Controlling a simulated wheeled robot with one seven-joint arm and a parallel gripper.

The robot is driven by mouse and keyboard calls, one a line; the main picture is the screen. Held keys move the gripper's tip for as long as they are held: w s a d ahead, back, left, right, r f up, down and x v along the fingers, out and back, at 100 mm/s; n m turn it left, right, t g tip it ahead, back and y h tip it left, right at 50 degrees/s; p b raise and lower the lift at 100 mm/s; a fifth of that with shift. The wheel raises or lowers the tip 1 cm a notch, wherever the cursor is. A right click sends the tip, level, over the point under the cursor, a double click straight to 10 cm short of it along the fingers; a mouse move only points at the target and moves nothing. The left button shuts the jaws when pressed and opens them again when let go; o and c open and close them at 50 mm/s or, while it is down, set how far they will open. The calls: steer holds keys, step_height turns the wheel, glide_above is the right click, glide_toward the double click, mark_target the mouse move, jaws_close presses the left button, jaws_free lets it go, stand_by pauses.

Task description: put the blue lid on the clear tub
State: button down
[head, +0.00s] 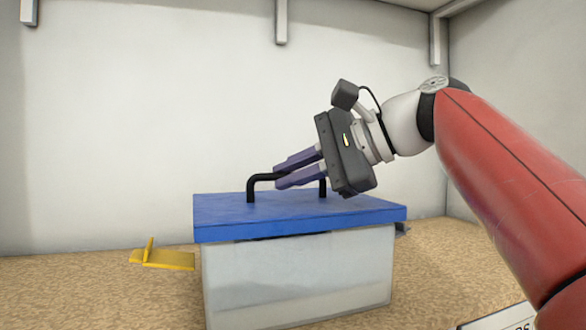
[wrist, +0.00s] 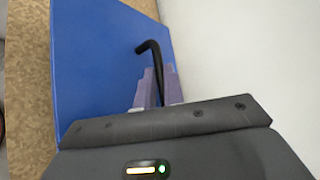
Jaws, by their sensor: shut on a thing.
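The blue lid (head: 300,214) lies across the top of the clear tub (head: 300,275), with a dark gap under part of its front edge. The lid has a black handle (head: 262,178) standing up from it. My gripper (head: 277,175) reaches in from the right and its purple fingers are shut on the handle. In the wrist view the blue lid (wrist: 95,60) fills the left half, and the handle (wrist: 150,52) runs between the fingers. The fingers hide the middle of the handle. The tub is not visible in the wrist view.
A yellow bracket-like piece (head: 165,259) lies on the speckled surface left of the tub. A small grey-blue piece (head: 402,228) shows behind the tub's right side. A white label with dark print (head: 500,318) is at the lower right. A pale wall stands behind.

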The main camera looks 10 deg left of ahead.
steer(key=shift+f+b, duration=0.5)
steer(key=shift+f, duration=0.4)
steer(key=c, duration=1.4)
jaws_free()
steer(key=shift+c, duration=0.2)
steer(key=p+v, duration=0.1)
steer(key=v, duration=0.6)
steer(key=shift+d, duration=0.35)
